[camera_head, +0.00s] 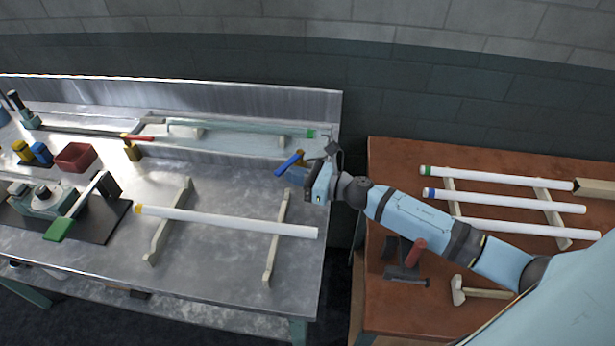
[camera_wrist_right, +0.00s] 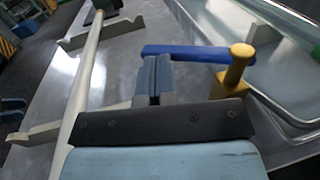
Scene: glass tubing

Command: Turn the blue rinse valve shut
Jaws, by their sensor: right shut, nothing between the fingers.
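The rinse valve's blue lever (camera_head: 288,163) is at the right end of the metal bench, by the trough. In the right wrist view the lever (camera_wrist_right: 195,53) extends left from a yellow valve post (camera_wrist_right: 237,72). My right gripper (camera_head: 309,168) is just right of the valve in the head view. Its fingers (camera_wrist_right: 156,66) are shut with nothing between them. The fingertips overlap the lower edge of the lever's free half in the wrist view; I cannot tell whether they touch it. My left gripper is not in view.
A red-handled valve (camera_head: 137,138) stands further left at the trough (camera_head: 225,138). A white tube (camera_head: 230,221) rests on two supports (camera_head: 276,240) in front. A brown table (camera_head: 395,160) at right holds several tubes and a hammer (camera_head: 478,291).

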